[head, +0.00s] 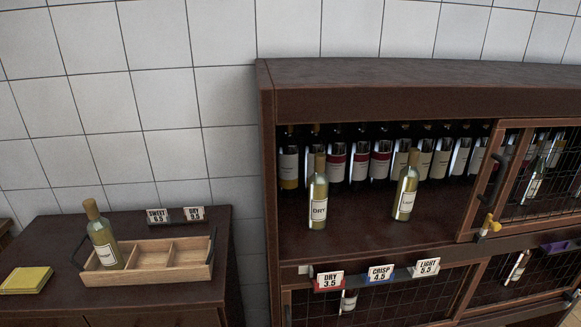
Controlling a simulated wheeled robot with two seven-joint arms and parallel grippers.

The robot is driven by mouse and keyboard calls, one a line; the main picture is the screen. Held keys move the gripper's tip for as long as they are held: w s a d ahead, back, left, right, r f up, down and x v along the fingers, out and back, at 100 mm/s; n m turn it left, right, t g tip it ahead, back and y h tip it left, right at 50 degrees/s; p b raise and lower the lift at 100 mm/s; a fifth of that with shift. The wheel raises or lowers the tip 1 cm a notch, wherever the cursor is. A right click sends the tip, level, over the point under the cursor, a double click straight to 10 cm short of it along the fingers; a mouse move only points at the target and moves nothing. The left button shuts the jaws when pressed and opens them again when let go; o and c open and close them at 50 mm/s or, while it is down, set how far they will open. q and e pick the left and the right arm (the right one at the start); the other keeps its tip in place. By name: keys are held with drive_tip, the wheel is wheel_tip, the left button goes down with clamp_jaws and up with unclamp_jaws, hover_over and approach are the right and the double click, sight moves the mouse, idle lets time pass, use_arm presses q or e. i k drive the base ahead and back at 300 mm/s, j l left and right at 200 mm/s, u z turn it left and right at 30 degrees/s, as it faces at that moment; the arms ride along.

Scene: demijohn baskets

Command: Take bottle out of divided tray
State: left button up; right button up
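A pale yellow-green bottle (104,238) with a cork-coloured top and a white label stands, slightly tilted in the picture, in the left compartment of the wooden divided tray (146,275). Its label is too small to read surely, and its base is hidden by the tray's front wall. The middle and right compartments are empty. The tray has a dark handle at each end and sits on a low dark cabinet at the left. Neither of my grippers is in view.
Price signs (175,215) stand behind the tray, and a yellow stack (26,280) lies left of it. A large cabinet (420,100) at right holds two similar bottles (318,192) (406,187) before a row of dark ones. A mesh door (540,180) covers its right side.

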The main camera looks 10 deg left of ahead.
sight(100, 231)
drive_tip(key=u, duration=1.6)
drive_tip(key=i+j+z, duration=0.15)
drive_tip(key=i, duration=0.15)
drive_tip(key=i+j+z, duration=0.2)
drive_tip(key=i+j, duration=0.05)
drive_tip(key=i, duration=0.1)
